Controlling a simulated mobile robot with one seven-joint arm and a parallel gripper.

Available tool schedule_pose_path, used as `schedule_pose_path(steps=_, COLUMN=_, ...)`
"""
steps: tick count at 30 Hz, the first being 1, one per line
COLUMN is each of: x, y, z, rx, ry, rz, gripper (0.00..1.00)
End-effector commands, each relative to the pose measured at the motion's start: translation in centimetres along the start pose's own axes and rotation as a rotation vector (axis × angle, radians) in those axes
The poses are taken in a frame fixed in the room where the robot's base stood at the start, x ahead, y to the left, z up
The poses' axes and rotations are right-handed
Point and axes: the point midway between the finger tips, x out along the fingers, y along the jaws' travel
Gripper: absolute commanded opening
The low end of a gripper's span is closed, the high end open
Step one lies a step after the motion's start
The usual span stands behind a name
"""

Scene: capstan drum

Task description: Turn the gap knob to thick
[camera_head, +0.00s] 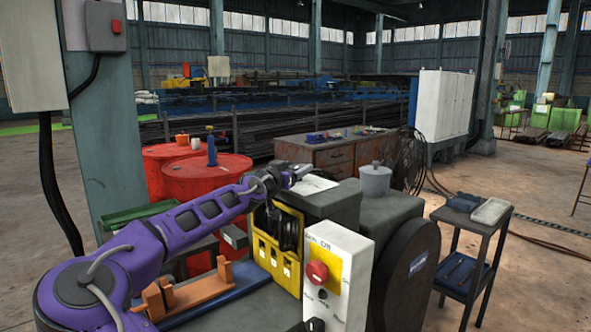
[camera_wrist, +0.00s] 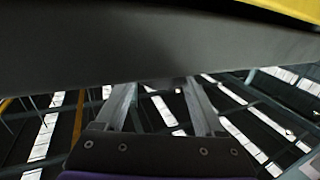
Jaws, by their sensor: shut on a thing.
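My gripper (camera_head: 300,173) is at the top of the grey machine housing (camera_head: 338,203), at the end of my purple arm. In the wrist view its two grey fingers (camera_wrist: 160,88) stand apart and lean inward, and their tips run behind a broad dark grey bar (camera_wrist: 130,45). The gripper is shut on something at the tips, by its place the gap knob. The knob itself and its thick mark are hidden in both views, so its setting cannot be read. Below the gripper is a yellow panel (camera_head: 264,250) with a black round part (camera_head: 288,228).
A white control box (camera_head: 335,275) with a red button (camera_head: 317,272) stands in front of the machine. Red drums (camera_head: 205,178) are at left, a dark trolley (camera_head: 470,235) at right. Yellow (camera_wrist: 295,8) shows at the wrist view's top right.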

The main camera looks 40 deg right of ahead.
Motion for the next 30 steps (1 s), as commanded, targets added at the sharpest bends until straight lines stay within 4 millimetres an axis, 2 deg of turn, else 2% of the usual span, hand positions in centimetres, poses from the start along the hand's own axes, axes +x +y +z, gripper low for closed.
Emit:
schedule_pose_path(steps=21, x=0.27, y=-0.87, z=-0.35, rx=-0.004, ry=0.002, rz=0.45, gripper=0.15)
schedule_pose_path(steps=30, x=0.31, y=-1.01, z=-0.24, rx=-0.001, ry=0.001, rz=0.583, gripper=0.15)
